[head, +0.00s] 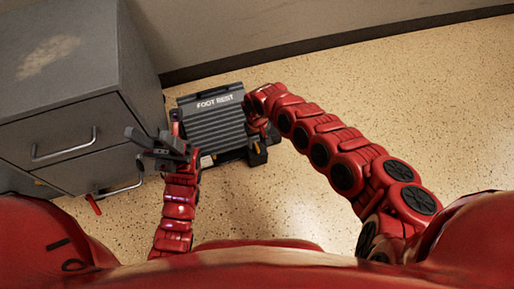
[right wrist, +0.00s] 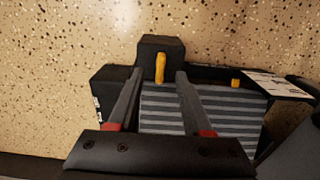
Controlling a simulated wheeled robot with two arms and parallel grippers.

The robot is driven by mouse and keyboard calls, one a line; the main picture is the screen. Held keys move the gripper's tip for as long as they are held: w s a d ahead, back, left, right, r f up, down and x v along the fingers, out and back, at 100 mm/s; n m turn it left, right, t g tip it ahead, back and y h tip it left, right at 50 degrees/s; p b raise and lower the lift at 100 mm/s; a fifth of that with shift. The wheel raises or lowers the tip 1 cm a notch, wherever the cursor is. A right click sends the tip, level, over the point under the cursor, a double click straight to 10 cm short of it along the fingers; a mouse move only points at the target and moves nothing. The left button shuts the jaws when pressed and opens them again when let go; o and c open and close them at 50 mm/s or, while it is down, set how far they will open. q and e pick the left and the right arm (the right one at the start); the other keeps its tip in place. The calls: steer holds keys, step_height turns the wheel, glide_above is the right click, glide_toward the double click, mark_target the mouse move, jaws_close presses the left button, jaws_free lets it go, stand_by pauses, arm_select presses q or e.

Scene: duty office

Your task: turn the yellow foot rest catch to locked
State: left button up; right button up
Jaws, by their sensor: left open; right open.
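The grey ribbed foot rest (head: 211,122) sits on the floor, with a dark frame and a "FOOT REST" label. In the right wrist view, the yellow catch (right wrist: 160,68) is a short upright bar on the face of a black block (right wrist: 158,45) at the foot rest's edge. My right gripper (right wrist: 159,76) is open, its fingers one on each side of the catch in the picture; contact cannot be told. In the head view its fingers are mostly hidden by my arm. My left gripper (head: 158,146) is open and empty, left of the foot rest near the cabinet.
A grey drawer cabinet (head: 60,90) stands at the left, close to the foot rest. A second small yellow part (right wrist: 235,84) and a white label (right wrist: 275,84) show on the foot rest frame. A wall is behind; speckled floor (head: 430,90) is clear at right.

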mark_target(257, 146)
step_height(257, 146, down, 3)
steer(key=shift+f+b, duration=0.15)
steer(key=shift+b, duration=0.8)
steer(key=shift+f, duration=0.1)
arm_select(q)
steer(key=s+a+r+m+t+y, duration=0.2)
steer(key=m+y, duration=0.4)
steer(key=y, duration=0.3)
steer(key=s+a+r+m+t+y, duration=0.3)
steer(key=s+m+t+y, duration=0.2)
steer(key=y, duration=0.4)
steer(key=shift+s+a+m+y, duration=0.25)
steer(key=shift+s+m+y, duration=0.15)
steer(key=shift+s+m, duration=0.65)
steer(key=shift+w+r, duration=0.1)
steer(key=shift+w, duration=0.05)
arm_select(e)
jaws_close()
